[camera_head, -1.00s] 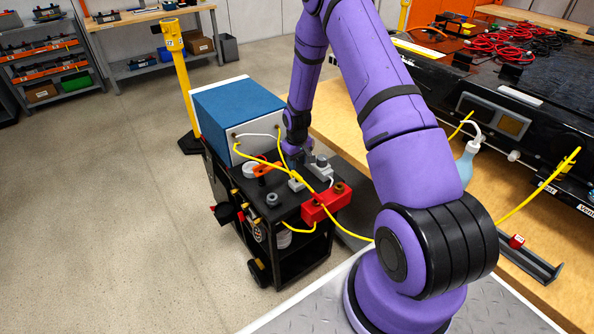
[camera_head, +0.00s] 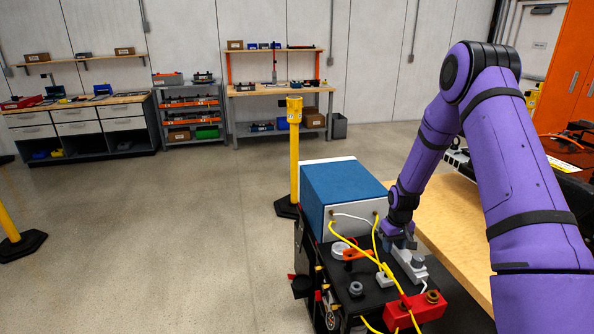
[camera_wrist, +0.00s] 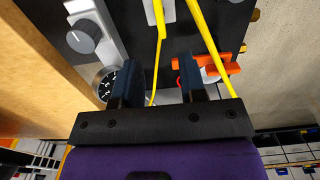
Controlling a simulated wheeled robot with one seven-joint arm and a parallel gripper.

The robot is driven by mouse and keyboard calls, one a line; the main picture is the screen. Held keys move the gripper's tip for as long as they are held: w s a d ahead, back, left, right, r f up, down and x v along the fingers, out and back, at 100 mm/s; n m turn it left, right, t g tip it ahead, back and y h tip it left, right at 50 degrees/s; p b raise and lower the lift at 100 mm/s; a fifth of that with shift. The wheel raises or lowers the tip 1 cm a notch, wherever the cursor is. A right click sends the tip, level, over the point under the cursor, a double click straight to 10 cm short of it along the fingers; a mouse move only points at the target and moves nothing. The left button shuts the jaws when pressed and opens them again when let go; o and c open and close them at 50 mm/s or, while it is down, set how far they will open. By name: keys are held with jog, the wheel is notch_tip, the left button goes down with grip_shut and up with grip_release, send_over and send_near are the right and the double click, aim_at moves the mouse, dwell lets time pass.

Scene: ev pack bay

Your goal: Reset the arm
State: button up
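My purple arm reaches in from the right in the head view, bent at a high elbow, with its end down over the black cart (camera_head: 318,258). My gripper (camera_wrist: 160,72) shows two dark fingers standing apart in the wrist view, with no object clearly held between them. In the head view my gripper (camera_head: 398,241) is low beside the blue box (camera_head: 345,195) and close to a grey device with a knob (camera_head: 410,262). Whether the fingertips touch anything is hidden. The knob (camera_wrist: 83,37) and a round dial (camera_wrist: 106,84) lie near the left finger in the wrist view.
Yellow cables (camera_head: 378,262) loop over the cart top near my gripper, past an orange clamp (camera_head: 356,254) and a red block (camera_head: 416,311). A wooden bench (camera_head: 455,225) is right of the cart. A yellow post (camera_head: 294,150) stands behind. Open floor lies left.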

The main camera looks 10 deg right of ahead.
jog(key=s+a+r+t, duration=0.1)
jog(key=s+a+r, duration=0.2)
jog(key=r, duration=0.8)
jog(key=s+a+r+t, duration=0.1)
jog(key=s+a+r, duration=0.2)
jog(key=r, duration=0.7)
jog(key=s+a+r, duration=0.3)
jog(key=s+r, duration=0.1)
jog(key=r, duration=0.7)
jog(key=s+a+r+t, duration=0.1)
jog(key=s+a+r, duration=0.2)
jog(key=s, duration=0.9)
jog(key=s+a+r+t, duration=0.2)
jog(key=s+r, duration=0.6)
jog(key=s, duration=0.4)
jog(key=shift+s+a+r+m, duration=0.25)
jog(key=shift+a+r+m, duration=0.1)
jog(key=shift+a, duration=0.35)
